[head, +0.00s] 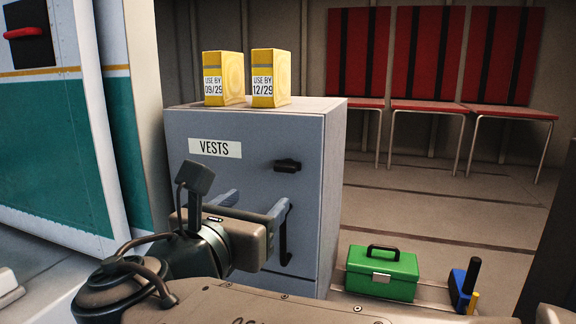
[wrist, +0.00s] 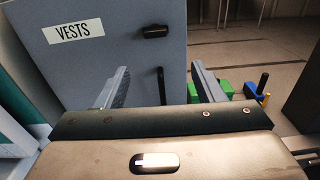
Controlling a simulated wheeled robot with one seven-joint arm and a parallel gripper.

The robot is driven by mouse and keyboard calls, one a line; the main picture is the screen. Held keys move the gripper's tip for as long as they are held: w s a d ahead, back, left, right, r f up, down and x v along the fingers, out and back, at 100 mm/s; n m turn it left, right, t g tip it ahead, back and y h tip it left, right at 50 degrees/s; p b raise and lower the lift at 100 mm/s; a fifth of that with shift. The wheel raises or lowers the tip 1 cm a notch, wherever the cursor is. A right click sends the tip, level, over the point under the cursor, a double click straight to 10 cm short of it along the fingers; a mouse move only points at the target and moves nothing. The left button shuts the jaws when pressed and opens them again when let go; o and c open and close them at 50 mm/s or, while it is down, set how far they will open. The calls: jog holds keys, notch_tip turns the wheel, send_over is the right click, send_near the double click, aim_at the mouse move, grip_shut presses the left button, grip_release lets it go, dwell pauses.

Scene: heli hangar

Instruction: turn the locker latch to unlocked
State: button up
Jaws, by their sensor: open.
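The grey-blue locker (head: 245,185) stands upright with a "VESTS" label on its front. Its black latch (head: 288,165) lies horizontal high on the door; it also shows in the wrist view (wrist: 155,31). Below it is a vertical black door handle (head: 284,238), partly hidden by my finger; it also shows in the wrist view (wrist: 161,86). My gripper (head: 258,198) is open and empty in front of the door, below the latch. In the wrist view, the handle shows between the fingers of my gripper (wrist: 160,69); I cannot tell whether anything touches.
Two yellow boxes (head: 225,79) (head: 271,78) stand on the locker. A green toolbox (head: 382,272) and a blue, black and yellow object (head: 465,284) are at lower right. Red chairs (head: 432,60) line the back wall. A teal-and-white panel (head: 55,150) bounds the left side.

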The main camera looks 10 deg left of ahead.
aim_at(284, 168)
jog(key=shift+n, duration=0.3)
jog(key=w+p, duration=0.1)
jog(key=w, duration=0.3)
jog(key=w+p, duration=0.1)
jog(key=w, duration=0.4)
jog(key=w+p, duration=0.1)
jog(key=w, duration=0.3)
jog(key=shift+w+d+r, duration=0.2)
jog(key=shift+r, duration=0.1)
jog(key=c, duration=1)
